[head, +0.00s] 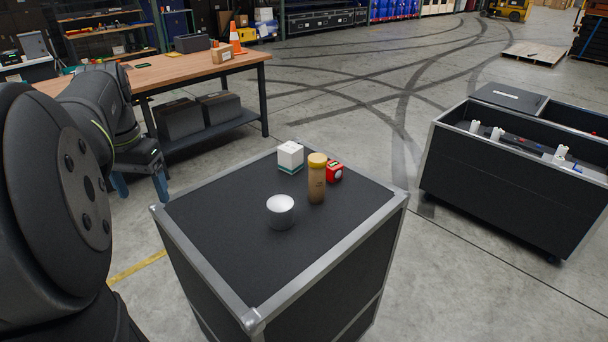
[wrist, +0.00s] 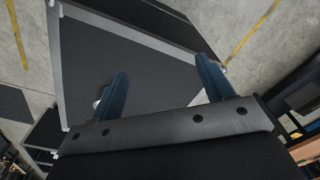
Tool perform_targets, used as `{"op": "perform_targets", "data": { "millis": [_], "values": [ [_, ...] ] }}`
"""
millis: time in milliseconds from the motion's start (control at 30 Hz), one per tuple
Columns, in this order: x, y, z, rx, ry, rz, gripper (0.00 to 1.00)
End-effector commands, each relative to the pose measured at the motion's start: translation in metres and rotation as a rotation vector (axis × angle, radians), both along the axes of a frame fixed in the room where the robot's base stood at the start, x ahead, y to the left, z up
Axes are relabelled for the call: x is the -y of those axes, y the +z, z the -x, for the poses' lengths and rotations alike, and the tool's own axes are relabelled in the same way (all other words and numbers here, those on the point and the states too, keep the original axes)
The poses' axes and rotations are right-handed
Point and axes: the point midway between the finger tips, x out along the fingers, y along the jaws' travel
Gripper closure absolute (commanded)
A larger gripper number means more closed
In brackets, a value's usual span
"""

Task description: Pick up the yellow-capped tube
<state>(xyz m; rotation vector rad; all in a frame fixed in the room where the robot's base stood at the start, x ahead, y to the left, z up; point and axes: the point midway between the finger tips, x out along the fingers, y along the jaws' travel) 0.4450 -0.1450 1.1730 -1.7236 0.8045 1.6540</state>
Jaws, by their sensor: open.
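The yellow-capped tube (head: 317,180) stands upright on the black top of a metal-edged case (head: 230,262) in the head view. It is brownish with a yellow cap. My gripper (head: 141,188) hangs to the left of the case, apart from the tube, with its blue fingers spread and nothing between them. In the wrist view my gripper (wrist: 162,85) shows two blue fingers apart over the case top (wrist: 120,55). The tube cannot be made out in the wrist view.
A wooden workbench (head: 180,72) is at the back left. Another open case (head: 505,180) stands at the right.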

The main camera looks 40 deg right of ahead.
Motion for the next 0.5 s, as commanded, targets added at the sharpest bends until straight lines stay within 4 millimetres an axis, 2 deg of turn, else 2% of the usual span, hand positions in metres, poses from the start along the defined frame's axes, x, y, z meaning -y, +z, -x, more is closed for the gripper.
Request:
{"op": "perform_targets", "data": {
  "millis": [33,133,267,367,500],
  "values": [
    [0.024,0.002,-0.003,0.017,-0.020,0.009,0.26],
    [0.078,0.009,-0.008,0.058,-0.046,0.037,0.26],
    [0.153,0.020,-0.003,0.110,-0.078,0.086,0.26],
    [0.211,0.027,0.009,0.141,-0.102,0.131,0.26],
    [0.289,0.038,0.038,0.171,-0.135,0.201,0.26]
  ]
}}
